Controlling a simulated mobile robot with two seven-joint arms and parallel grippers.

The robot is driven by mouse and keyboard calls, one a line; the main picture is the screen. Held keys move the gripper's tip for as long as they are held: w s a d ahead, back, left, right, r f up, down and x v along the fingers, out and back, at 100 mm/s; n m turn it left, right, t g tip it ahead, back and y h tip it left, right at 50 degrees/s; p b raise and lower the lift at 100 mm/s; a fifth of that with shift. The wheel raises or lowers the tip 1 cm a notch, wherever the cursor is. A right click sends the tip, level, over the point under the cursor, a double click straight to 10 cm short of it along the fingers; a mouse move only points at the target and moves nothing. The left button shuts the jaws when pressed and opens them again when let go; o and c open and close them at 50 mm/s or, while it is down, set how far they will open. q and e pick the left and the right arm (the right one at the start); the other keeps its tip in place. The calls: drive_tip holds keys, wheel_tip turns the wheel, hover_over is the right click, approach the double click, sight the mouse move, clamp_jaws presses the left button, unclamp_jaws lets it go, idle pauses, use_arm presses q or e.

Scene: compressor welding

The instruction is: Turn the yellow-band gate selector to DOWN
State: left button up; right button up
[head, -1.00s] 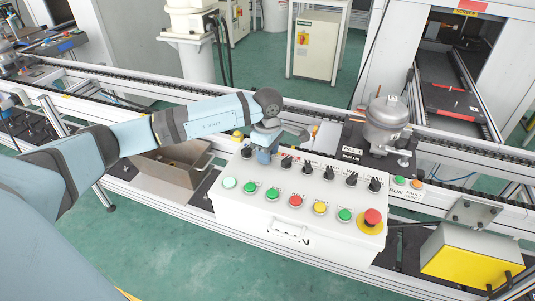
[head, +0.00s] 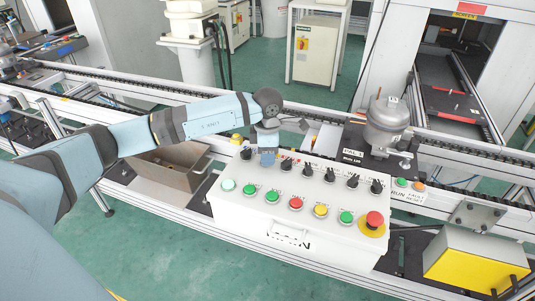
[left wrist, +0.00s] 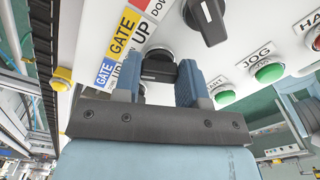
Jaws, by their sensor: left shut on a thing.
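The white control box (head: 300,222) carries a row of black selector knobs along its upper edge. My left gripper (head: 267,158) reaches down over the second knob from the left. In the left wrist view my left gripper (left wrist: 160,88) is shut on the black gate selector (left wrist: 158,68), with one blue finger on each side. The yellow GATE label (left wrist: 121,34) with its UP mark lies beside this knob. The held knob's exact pointing is hard to tell. My right gripper is out of view.
The neighbouring selector (left wrist: 206,16) by a red label is close to the fingers. Coloured push buttons and a red emergency stop (head: 375,220) line the box's front. A grey compressor (head: 386,122) stands on the conveyor behind. An open brown bin (head: 172,168) is left of the box.

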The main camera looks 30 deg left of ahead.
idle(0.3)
use_arm(q)
drive_tip(key=o, duration=0.9)
wheel_tip(320, 180, up, 14)
drive_tip(key=shift+f+b, duration=0.1)
drive_tip(key=shift+b, duration=0.35)
